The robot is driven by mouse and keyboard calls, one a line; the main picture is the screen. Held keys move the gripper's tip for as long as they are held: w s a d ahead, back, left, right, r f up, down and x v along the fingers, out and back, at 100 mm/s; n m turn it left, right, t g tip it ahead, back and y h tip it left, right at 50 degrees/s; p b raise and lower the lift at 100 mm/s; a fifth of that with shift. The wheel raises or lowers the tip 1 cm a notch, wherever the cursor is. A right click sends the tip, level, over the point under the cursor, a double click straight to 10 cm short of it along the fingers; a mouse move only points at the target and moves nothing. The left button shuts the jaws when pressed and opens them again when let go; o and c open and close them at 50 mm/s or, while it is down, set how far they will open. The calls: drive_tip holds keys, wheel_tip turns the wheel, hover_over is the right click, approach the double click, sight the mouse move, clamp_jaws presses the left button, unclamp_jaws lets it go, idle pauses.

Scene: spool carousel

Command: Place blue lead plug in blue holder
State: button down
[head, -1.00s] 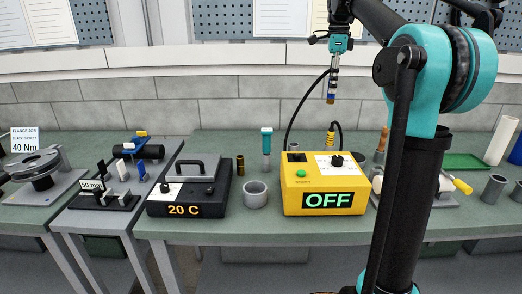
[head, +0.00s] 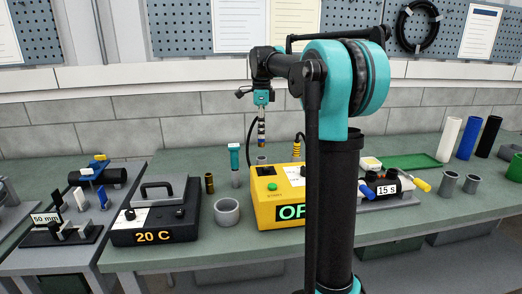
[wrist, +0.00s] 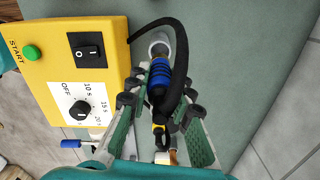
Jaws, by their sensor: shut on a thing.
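The lead plug with blue ribbed rings (wrist: 160,78) is in my gripper (wrist: 157,97) in the wrist view, with the fingers on either side of it. Its black cable (wrist: 182,70) loops beside it. In the head view, my gripper (head: 262,108) points down with the plug (head: 262,139) below it, behind the yellow box. A grey round holder (wrist: 158,44) shows just past the plug's tip in the wrist view. It also shows under the plug in the head view (head: 262,159). Its blue marking is not visible, and I cannot tell whether plug and holder touch.
The yellow box (head: 268,207) with START button and dial stands in front. A yellow ribbed plug (head: 297,147) stands behind it. A teal-topped tool (head: 235,160), a grey cup (head: 226,212) and a black 20 C box (head: 155,215) are to the left.

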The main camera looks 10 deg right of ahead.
sight(262, 146)
drive_tip(key=shift+f, duration=3.85)
drive_tip(key=shift+f, duration=0.15)
drive_tip(key=c, duration=1.3)
unclamp_jaws()
drive_tip(key=shift+c, duration=0.2)
wheel_tip(262, 146, up, 12)
drive_tip(key=shift+r, duration=0.2)
